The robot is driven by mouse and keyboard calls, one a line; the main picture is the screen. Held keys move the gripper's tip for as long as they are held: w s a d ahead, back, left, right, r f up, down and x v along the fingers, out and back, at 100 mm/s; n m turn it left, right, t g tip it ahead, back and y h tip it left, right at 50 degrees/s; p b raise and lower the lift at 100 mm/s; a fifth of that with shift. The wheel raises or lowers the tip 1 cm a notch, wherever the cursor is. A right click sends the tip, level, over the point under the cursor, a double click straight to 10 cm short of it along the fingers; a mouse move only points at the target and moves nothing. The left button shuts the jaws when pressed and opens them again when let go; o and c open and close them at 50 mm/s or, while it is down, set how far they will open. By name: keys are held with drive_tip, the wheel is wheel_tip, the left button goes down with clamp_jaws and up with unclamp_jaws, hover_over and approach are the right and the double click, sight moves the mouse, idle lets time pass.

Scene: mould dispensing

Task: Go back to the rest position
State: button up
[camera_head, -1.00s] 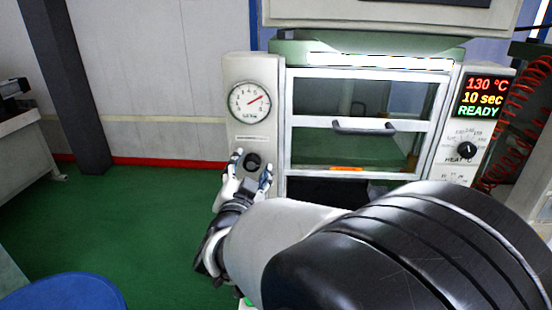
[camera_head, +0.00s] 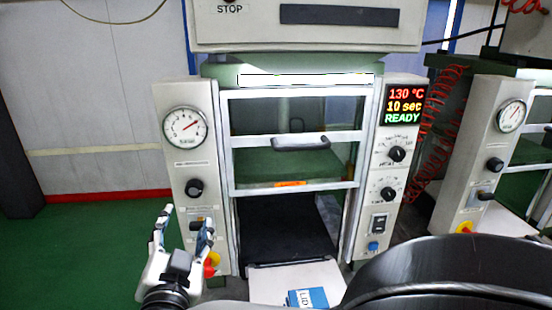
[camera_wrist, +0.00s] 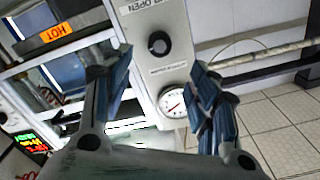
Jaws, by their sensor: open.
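My gripper (camera_head: 183,232) is at the lower left in the head view, in front of the left control column of the press. Its fingers are spread apart with nothing between them. The wrist view shows the same open fingers (camera_wrist: 160,85) with the column's black knob and dial beyond the gap. The press (camera_head: 293,135) has a glass-windowed door with a dark handle (camera_head: 300,143). Its display (camera_head: 405,106) reads 130 °C, 10 sec, READY. Whether the fingers touch the column cannot be told.
A pressure gauge (camera_head: 185,128) and black knob (camera_head: 194,188) are on the left column. A second press (camera_head: 480,150) stands right. Green floor is clear at left.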

drive_tip(key=d+n+g+y, duration=0.2)
drive_tip(key=d+n+g, duration=0.3)
drive_tip(key=d, duration=0.7)
drive_tip(key=s+d+f+g+h, duration=0.3)
drive_tip(key=s+d+f+g, duration=0.1)
drive_tip(key=s+d, duration=0.5)
drive_tip(key=s+d+f+m+g+h, duration=0.1)
drive_tip(key=s+d+f+g+h, duration=0.1)
drive_tip(key=s+d, duration=0.8)
drive_tip(key=d+f+g, duration=0.1)
drive_tip(key=d+g, duration=0.1)
drive_tip(key=d, duration=0.1)
drive_tip(key=shift+s+d+f+h, duration=0.25)
drive_tip(key=shift+f+h, duration=0.15)
